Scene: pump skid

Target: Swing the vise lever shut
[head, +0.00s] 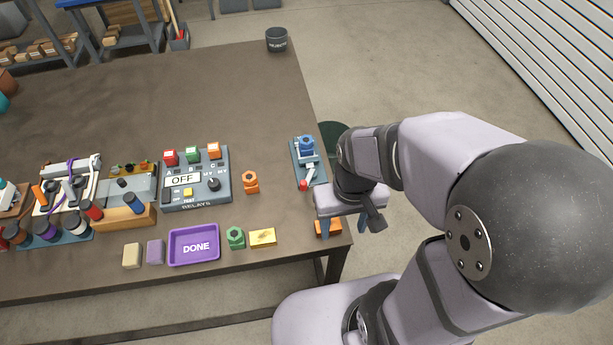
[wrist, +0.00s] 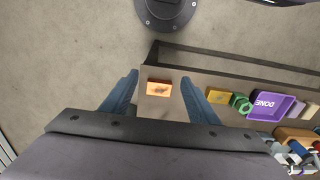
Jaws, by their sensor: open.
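The vise (head: 308,152) is a small blue and grey fixture near the table's right edge in the head view. Its lever (head: 307,176) ends in a red knob (head: 303,185) that points toward the front. A blue part (head: 306,144) sits at the vise's far end. My gripper (head: 343,226) is in front and to the right of the vise, by the table's corner, and does not touch the lever. In the wrist view its two blue fingers (wrist: 160,95) are apart, with nothing held between them. The vise does not show clearly in the wrist view.
An orange block (head: 327,228) lies at the table corner below my gripper; it also shows between the fingers in the wrist view (wrist: 159,88). A gold block (head: 263,237), green nut (head: 235,237), purple DONE tray (head: 194,246), orange part (head: 251,182) and relay box (head: 196,180) stand left.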

